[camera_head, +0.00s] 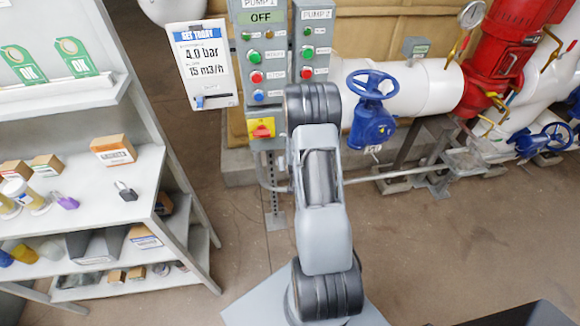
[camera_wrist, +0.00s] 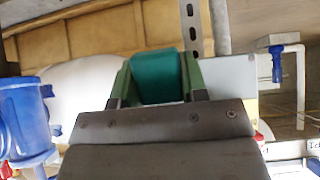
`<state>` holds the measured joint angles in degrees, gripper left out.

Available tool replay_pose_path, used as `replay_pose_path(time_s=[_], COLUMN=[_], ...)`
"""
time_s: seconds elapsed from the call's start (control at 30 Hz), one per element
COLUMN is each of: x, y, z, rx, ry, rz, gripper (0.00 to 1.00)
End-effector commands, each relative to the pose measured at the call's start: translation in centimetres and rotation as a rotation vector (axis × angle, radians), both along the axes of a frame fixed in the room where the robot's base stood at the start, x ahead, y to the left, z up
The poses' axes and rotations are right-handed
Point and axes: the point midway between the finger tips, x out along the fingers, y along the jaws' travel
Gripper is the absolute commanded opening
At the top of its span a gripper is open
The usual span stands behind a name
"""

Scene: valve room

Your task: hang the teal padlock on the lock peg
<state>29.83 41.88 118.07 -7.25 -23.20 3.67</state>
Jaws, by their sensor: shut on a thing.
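The teal padlock (camera_wrist: 158,77) sits between the two green fingers of my gripper (camera_wrist: 158,68) in the wrist view. The fingers press on both its sides, and only its body shows; its shackle is out of sight. In the head view my own arm hides the gripper and the padlock. I cannot make out the lock peg in either view. The pump panel (camera_head: 262,50) stands behind my arm, with a red and yellow switch (camera_head: 262,129) at its lower end.
A blue handwheel valve (camera_head: 372,110) on a white pipe is right of my arm; blue valve parts (camera_wrist: 24,115) show left in the wrist view. A shelf (camera_head: 85,185) with a purple padlock (camera_head: 64,201) and boxes stands left. A notice board (camera_head: 203,65) hangs beside the panel.

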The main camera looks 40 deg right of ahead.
Motion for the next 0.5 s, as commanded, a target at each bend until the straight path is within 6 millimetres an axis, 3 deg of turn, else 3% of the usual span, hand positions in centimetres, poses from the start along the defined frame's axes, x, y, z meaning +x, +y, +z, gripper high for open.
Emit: replay_pose_path(time_s=[0.5], x=[0.76], y=[-0.36], z=[-0.12], rx=[-0.001], ry=[-0.002], rz=[0.0], gripper=[0.19])
